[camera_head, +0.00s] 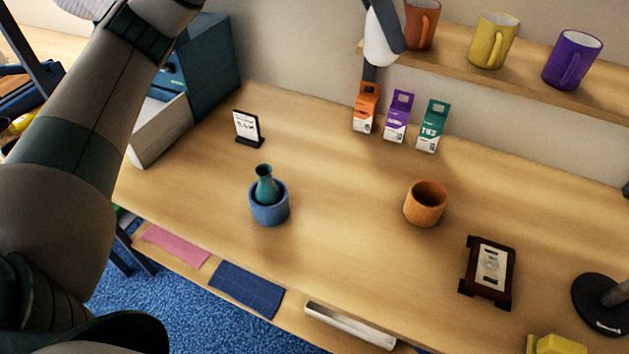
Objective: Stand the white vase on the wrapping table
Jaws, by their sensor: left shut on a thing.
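A white rounded thing (378,48), which looks like the white vase, shows at the top edge, partly cut off by the frame. My left gripper (386,28) is shut on it; a dark grey finger lies across it. The gripper holds it above the back of the wrapping table (335,205), in front of the wall and left of the shelf mugs. Most of the gripper is out of the frame. My left arm rises along the left side and leaves at the top. My right gripper is not in view.
A blue pot (269,208) with a teal vase (266,186) in it and an orange pot (425,204) stand on the table. Small cartons (397,117) stand at the back. A framed card (490,270) is front right. The middle of the table is clear.

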